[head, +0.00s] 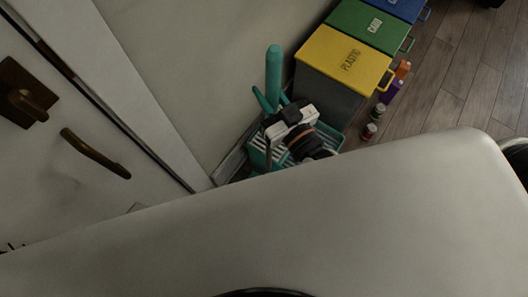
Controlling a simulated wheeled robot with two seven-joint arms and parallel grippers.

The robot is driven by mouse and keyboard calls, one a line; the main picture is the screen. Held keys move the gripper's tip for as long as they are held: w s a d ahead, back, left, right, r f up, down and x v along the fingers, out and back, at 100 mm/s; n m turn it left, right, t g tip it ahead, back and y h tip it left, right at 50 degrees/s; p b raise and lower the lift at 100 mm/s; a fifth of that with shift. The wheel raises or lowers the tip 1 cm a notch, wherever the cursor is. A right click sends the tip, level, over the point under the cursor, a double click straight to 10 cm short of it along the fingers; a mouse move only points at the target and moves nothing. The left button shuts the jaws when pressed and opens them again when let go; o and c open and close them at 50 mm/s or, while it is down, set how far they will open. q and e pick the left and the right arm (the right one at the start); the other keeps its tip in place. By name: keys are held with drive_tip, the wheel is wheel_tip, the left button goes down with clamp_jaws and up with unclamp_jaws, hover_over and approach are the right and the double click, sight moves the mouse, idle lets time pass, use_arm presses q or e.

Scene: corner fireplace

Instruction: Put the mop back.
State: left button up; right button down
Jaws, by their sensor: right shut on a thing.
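The mop shows as a thick teal handle (273,66) that stands up beside the wall, left of the yellow bin. Its lower part is hidden behind my gripper. A teal bucket with a slotted top (258,158) stands on the floor below it, against the skirting. Smaller teal prongs stick up beside the handle. My right gripper (272,131), white and black, is over the bucket and shut at the handle. Its fingertips are small and partly hidden, and I cannot tell whether the mop's head is inside the bucket. My left gripper is not in view.
A yellow plastic bin (345,58), a green bin (368,27) and a blue bin (398,8) line the wall. Small cans (369,131) and bottles stand beside them. A white door with a handle (95,153) is at left.

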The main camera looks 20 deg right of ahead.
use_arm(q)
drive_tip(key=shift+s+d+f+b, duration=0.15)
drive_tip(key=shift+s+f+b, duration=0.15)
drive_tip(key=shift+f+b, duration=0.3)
use_arm(e)
wheel_tip(320, 180, down, 10)
drive_tip(key=shift+r, duration=0.2)
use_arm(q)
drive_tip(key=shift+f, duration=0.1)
use_arm(e)
drive_tip(key=shift+f, duration=0.2)
drive_tip(key=c, duration=1.2)
unclamp_jaws()
drive_tip(key=shift+r, duration=0.1)
